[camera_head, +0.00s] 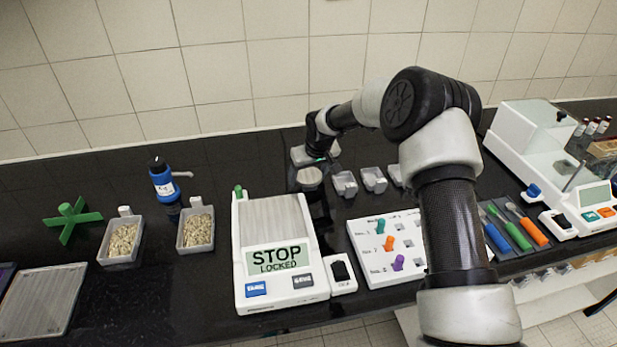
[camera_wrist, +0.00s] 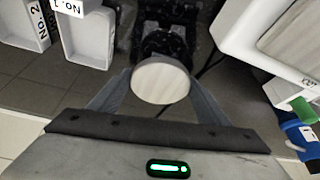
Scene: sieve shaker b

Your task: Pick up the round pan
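The round pan (camera_head: 310,177) is a small pale disc on a dark support at the back of the black bench, right of the STOP LOCKED device. In the wrist view the pan (camera_wrist: 160,80) lies centred between the two grey fingers. My gripper (camera_head: 318,163) hangs just above and behind the pan in the head view. In the wrist view my gripper (camera_wrist: 160,76) has its fingers spread, one on each side of the pan, with the tips close to its edge. Whether they touch it is unclear. The fingers are hard to make out in the head view.
The STOP LOCKED device (camera_head: 278,225) stands left of the pan. Small grey trays (camera_head: 345,184) stand just right of it. A peg board (camera_head: 378,262) is in front, a blue bottle (camera_head: 163,182) at left. A balance (camera_head: 545,150) stands far right.

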